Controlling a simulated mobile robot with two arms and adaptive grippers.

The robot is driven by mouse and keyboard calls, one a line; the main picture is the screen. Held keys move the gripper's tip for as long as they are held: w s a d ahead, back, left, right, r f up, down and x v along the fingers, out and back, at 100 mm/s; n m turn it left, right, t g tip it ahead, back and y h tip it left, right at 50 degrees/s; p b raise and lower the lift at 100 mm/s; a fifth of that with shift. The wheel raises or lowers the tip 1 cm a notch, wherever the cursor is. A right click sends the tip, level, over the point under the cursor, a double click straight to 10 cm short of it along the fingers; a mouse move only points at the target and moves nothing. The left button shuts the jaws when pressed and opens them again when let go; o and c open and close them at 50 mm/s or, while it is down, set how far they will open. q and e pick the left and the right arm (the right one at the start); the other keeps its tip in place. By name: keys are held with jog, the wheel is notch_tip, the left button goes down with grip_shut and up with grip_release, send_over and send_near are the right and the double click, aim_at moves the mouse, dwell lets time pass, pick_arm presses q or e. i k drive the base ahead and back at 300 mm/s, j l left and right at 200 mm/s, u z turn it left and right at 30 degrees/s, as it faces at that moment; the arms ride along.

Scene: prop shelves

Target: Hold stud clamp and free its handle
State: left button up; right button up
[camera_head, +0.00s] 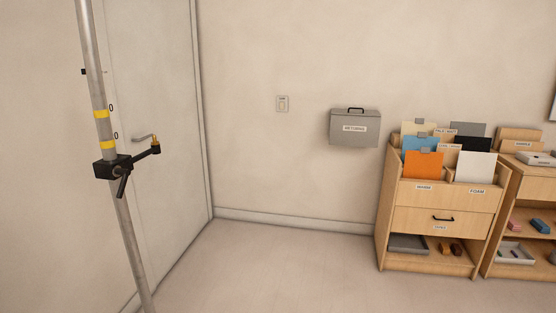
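A black stud clamp (112,166) sits around an upright grey pole (128,230) at the left of the head view. A dark handle (122,184) hangs down at a slant from the clamp's front. A short black arm (144,156) reaches out to the right of the clamp and ends in a small brass-coloured stud (155,141). Yellow bands (103,114) and small marks show on the pole above the clamp. Neither of my grippers is in view.
A closed door (160,80) with a lever handle stands behind the pole. A grey returns box (355,128) hangs on the back wall. A wooden shelf unit (440,220) with folders stands at the right, beside another shelf (528,190). The middle floor (270,265) is clear.

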aim_at(117, 171)
jog(key=i+l+u, duration=0.1)
jog(key=i+u, duration=0.35)
jog(key=i+l+u, duration=0.3)
jog(key=i+u, duration=0.15)
jog(key=i+l+u, duration=0.9)
jog(key=l, duration=0.2)
jog(key=k, duration=0.05)
